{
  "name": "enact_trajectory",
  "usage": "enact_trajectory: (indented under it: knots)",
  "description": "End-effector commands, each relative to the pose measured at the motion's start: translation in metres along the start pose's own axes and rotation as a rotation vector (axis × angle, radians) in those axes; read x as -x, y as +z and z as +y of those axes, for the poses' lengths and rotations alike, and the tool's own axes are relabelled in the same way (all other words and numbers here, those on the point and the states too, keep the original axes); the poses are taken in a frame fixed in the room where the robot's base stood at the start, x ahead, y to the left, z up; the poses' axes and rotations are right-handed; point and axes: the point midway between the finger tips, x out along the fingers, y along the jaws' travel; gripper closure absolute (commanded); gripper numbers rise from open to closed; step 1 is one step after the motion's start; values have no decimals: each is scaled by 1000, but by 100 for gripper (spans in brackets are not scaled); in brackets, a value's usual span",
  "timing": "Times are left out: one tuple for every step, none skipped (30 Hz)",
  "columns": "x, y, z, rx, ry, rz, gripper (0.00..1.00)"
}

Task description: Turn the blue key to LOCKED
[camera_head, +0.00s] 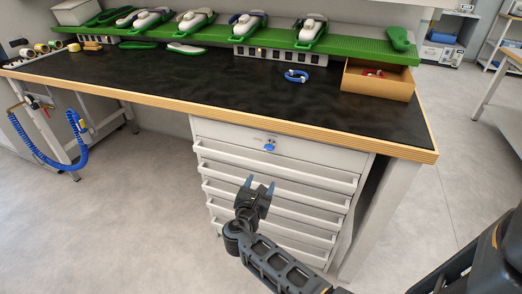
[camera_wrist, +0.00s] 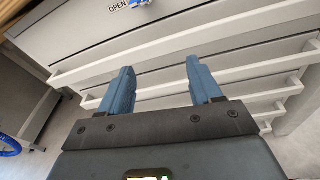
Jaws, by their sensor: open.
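The blue key (camera_head: 269,146) sits in a lock on the top front panel of the white drawer cabinet (camera_head: 228,131), just under the bench top. In the wrist view the blue key (camera_wrist: 140,3) is at the top edge, partly cut off, with the word OPEN printed to its left. The key's exact angle is too small to tell. My gripper (camera_head: 260,185) is open and empty, in front of the drawers, below the key and apart from it. Its two blue fingers (camera_wrist: 161,85) point up toward the panel in the wrist view.
White drawer handles (camera_head: 275,178) stick out below the lock. The black bench top (camera_head: 220,88) with its wooden edge overhangs above. A cardboard box (camera_head: 378,84) and a blue ring-shaped item (camera_head: 296,76) lie on it. A coiled blue hose (camera_head: 75,150) hangs at the left. The floor in front is clear.

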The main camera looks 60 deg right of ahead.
Motion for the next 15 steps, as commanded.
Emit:
enact_trajectory:
  knots:
    - [-14, 18, 7, 48, -30, -53, 36]
    - [-19, 27, 10, 74, -44, -80, 36]
    - [-26, 36, 13, 106, -63, -110, 36]
    - [-29, 41, 14, 125, -74, -128, 36]
    - [-32, 46, 16, 141, -84, -144, 36]
    - [-35, 51, 17, 156, -94, -159, 36]
    - [-37, 53, 18, 165, -99, -167, 36]
    - [-38, 55, 18, 173, -104, -173, 36]
    - [-41, 57, 18, 177, -107, -177, 36]
    - [-43, 58, 18, 179, -109, -179, 36]
    - [-46, 59, 18, 179, -109, -180, 36]
    - [-50, 60, 17, 178, -109, -179, 36]
    - [-54, 60, 17, 178, -109, -179, 36]
    - [-58, 61, 16, 177, -110, -178, 36]
    - [-65, 62, 15, 176, -109, -178, 36]
